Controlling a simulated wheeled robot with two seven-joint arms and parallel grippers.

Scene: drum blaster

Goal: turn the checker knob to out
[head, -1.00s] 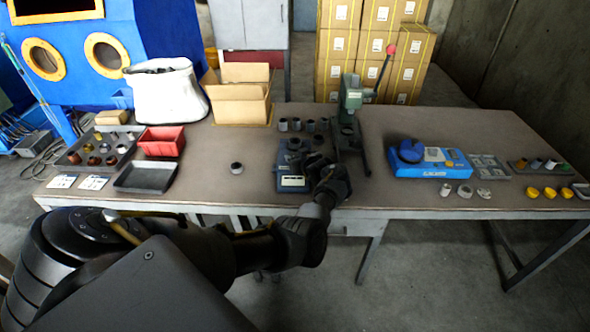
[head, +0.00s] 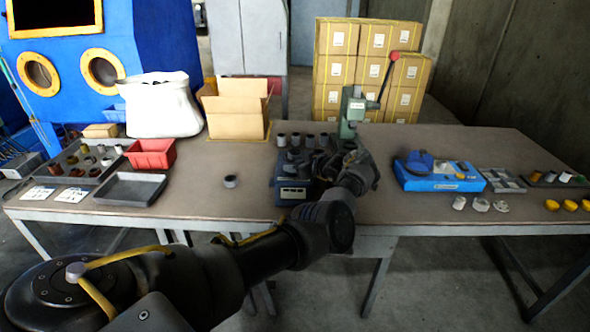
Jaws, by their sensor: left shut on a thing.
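The checker is a small dark blue box (head: 293,190) with a white label on its front, standing near the front edge of the table at the middle. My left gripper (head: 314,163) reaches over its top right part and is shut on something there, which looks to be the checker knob. The fingers and wrist hide the knob, so I cannot read its setting. My right gripper is not in view.
A green press (head: 351,108) with a red-tipped lever stands close behind my wrist. Several grey cups stand behind the checker, and one cup (head: 230,181) stands to its left. A black tray (head: 130,189) and red bin (head: 151,154) are left; a blue device (head: 440,177) is right.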

